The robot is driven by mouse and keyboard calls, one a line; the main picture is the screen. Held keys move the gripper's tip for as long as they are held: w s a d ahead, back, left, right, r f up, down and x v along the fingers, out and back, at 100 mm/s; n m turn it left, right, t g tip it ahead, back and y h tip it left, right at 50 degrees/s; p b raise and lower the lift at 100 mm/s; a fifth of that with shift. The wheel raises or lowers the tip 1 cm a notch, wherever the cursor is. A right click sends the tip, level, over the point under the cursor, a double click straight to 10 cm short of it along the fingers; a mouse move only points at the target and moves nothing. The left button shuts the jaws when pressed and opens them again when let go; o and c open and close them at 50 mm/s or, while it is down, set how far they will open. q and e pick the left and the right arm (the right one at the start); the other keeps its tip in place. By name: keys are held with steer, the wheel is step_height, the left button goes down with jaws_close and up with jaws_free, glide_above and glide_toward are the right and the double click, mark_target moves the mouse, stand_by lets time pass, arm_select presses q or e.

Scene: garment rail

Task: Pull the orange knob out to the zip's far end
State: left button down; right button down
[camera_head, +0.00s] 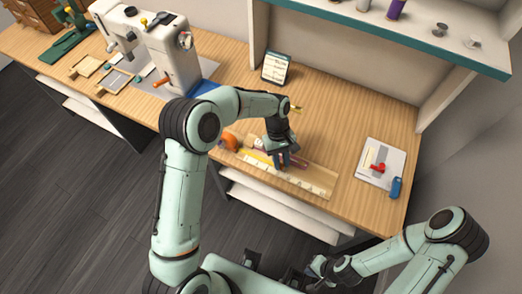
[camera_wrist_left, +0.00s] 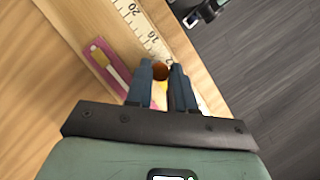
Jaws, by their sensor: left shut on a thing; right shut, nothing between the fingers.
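The orange knob (camera_wrist_left: 160,72) shows as a dark orange round end between the fingers of my left gripper (camera_wrist_left: 161,68). In the head view my left gripper (camera_head: 283,160) is low over the ruled board (camera_head: 318,188), shut on the knob, and its fingers hide the knob there. A yellow strip (camera_head: 256,157), perhaps part of the zip, lies on the board to the left of this gripper. The rest of the zip is hidden or too small to tell. My right gripper (camera_head: 318,266) is shut and empty, off the table's front edge.
An orange round object (camera_head: 229,141) lies at the board's left end. A pink piece with a pale stick (camera_wrist_left: 105,65) lies beside the ruler. A white card with a red item (camera_head: 379,166) and a blue object (camera_head: 396,187) are at right. A sewing machine (camera_head: 170,55) stands at left.

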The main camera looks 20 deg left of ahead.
arm_select(q)
steer(key=d, duration=0.6)
steer(key=shift+s+d, duration=0.25)
arm_select(e)
steer(key=shift+w+r, duration=0.2)
steer(key=shift+r, duration=0.1)
arm_select(q)
steer(key=c, duration=1)
jaws_free()
steer(key=p+v, duration=0.2)
steer(key=v, duration=1.1)
steer(key=shift+a+r, duration=0.15)
arm_select(e)
steer(key=shift+w+r, duration=0.7)
steer(key=shift+r, duration=0.3)
